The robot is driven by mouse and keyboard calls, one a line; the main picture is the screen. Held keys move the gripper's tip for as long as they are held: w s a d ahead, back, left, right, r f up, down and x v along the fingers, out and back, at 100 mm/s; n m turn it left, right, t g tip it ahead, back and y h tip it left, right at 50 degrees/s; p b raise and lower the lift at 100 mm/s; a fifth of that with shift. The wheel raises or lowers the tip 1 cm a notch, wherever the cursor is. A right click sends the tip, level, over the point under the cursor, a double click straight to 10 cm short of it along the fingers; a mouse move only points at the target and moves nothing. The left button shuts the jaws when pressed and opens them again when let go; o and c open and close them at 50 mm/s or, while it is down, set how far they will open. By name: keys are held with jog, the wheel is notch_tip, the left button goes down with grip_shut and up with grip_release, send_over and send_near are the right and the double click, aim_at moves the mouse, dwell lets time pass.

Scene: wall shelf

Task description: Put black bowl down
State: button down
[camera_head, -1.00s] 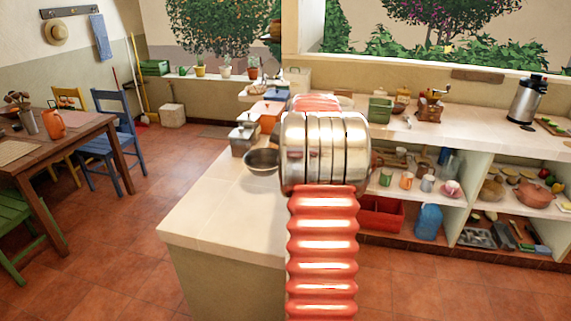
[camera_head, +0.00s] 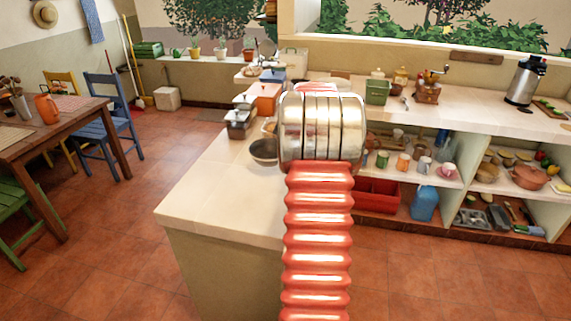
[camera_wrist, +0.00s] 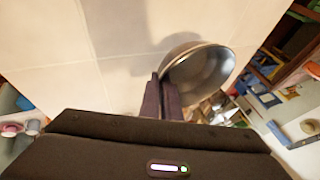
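The black bowl shows as a dark, shiny metal bowl (camera_wrist: 203,70) in the wrist view, tilted, with its rim at the fingers. My gripper (camera_wrist: 160,92) has its two dark fingers close together on the near edge of the bowl. A soft shadow lies on the pale tiled counter beside the bowl, and the bowl seems to be just above the surface; I cannot tell if it touches. In the head view the bowl (camera_head: 264,151) is over the counter (camera_head: 205,195), left of my arm. My gripper is hidden behind my arm there.
Metal tins (camera_head: 240,122) and an orange box (camera_head: 267,97) stand farther back on the counter. The near left part of the counter is clear. Shelves with cups and pots (camera_head: 533,176) are at the right, with a red crate (camera_head: 378,194) low down.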

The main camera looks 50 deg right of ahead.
jog(key=shift+f, duration=2.5)
jog(key=c, duration=2)
grip_release()
jog(key=shift+f, duration=0.1)
jog(key=v, duration=1.2)
